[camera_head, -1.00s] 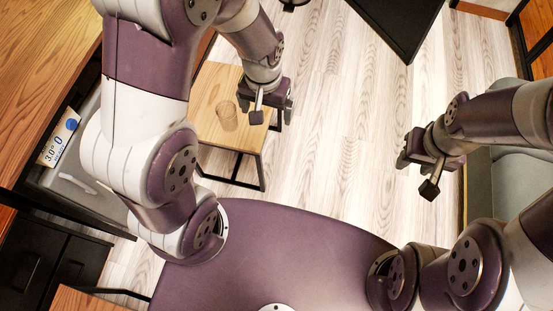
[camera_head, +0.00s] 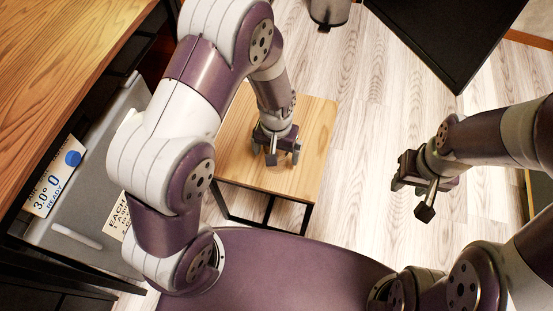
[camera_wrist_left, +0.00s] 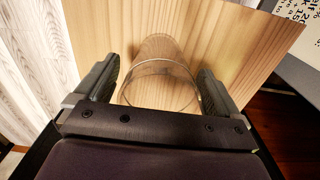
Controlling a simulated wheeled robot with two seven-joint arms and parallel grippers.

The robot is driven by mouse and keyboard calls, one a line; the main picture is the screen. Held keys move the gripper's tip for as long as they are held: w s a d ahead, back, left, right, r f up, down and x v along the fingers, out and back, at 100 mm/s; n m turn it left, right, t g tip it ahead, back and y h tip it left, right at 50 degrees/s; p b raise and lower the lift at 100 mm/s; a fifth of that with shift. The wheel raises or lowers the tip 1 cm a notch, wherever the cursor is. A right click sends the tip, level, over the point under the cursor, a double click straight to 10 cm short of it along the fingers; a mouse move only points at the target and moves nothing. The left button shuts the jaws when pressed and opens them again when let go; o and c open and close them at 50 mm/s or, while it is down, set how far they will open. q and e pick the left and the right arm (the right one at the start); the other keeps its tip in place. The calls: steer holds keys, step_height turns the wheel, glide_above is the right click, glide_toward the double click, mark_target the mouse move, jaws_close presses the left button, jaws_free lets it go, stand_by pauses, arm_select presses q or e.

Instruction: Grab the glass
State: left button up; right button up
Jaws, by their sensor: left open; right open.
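The glass (camera_wrist_left: 160,88) is clear and stands on a small wooden table (camera_head: 310,120). In the left wrist view it is between the two open fingers of my left gripper (camera_wrist_left: 158,90), with its round rim towards the camera. A gap shows beside the finger on the left; I cannot tell whether the other finger touches it. In the head view my left gripper (camera_head: 277,153) hangs over the table and mostly hides the glass. My right gripper (camera_head: 415,188) is open and empty over the floor at the right.
A dark panel (camera_head: 450,35) is at the upper right. A dark cylindrical object (camera_head: 329,12) is at the top. Pale wooden floor lies open between table and right arm.

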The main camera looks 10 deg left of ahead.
arm_select(q)
steer(key=shift+f, duration=0.8)
steer(key=shift+r, duration=0.15)
steer(key=c, duration=1.2)
